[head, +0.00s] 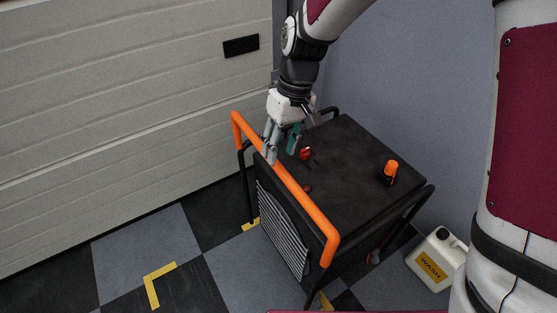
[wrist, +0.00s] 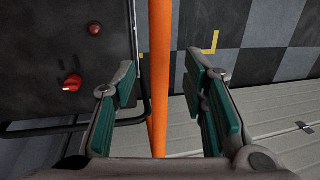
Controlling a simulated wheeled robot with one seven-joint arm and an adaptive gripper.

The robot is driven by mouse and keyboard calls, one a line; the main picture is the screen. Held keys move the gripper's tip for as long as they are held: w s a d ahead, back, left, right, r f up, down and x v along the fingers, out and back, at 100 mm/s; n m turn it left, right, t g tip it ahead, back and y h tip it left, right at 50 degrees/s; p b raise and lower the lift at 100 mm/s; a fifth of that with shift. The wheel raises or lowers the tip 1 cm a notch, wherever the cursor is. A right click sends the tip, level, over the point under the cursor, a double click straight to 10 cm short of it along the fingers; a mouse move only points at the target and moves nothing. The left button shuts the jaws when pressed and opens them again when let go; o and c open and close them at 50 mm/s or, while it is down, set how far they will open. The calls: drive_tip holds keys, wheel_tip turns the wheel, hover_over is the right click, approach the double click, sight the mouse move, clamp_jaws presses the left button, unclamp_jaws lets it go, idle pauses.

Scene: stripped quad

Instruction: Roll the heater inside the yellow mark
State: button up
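The heater (head: 345,160) is a black box with a grille on its front and an orange handle bar (head: 300,198). It stands on the checkered floor. Yellow corner marks (head: 152,287) show on the floor left of the heater, with another (head: 251,224) by its left side and a piece (head: 325,301) at its lower front. My gripper (head: 279,150) is at the far part of the bar. In the wrist view, my gripper (wrist: 164,95) is open, with the orange bar (wrist: 160,50) running between its fingers, apart from both pads. A yellow corner (wrist: 213,43) also shows there.
A pale garage door (head: 120,120) stands at the left and a grey wall (head: 410,80) behind the heater. A white jug labelled WASH (head: 432,262) stands right of the heater. The floor at the left front is clear.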

sight(277, 163)
drive_tip(key=shift+s+a+f+b, duration=0.1)
drive_tip(key=shift+a+f+b, duration=0.05)
drive_tip(key=shift+f, duration=0.8)
drive_tip(key=shift+s+a+f+b, duration=0.1)
drive_tip(key=shift+a+f+b, duration=0.05)
drive_tip(key=shift+f, duration=0.8)
drive_tip(key=shift+c, duration=0.6)
clamp_jaws()
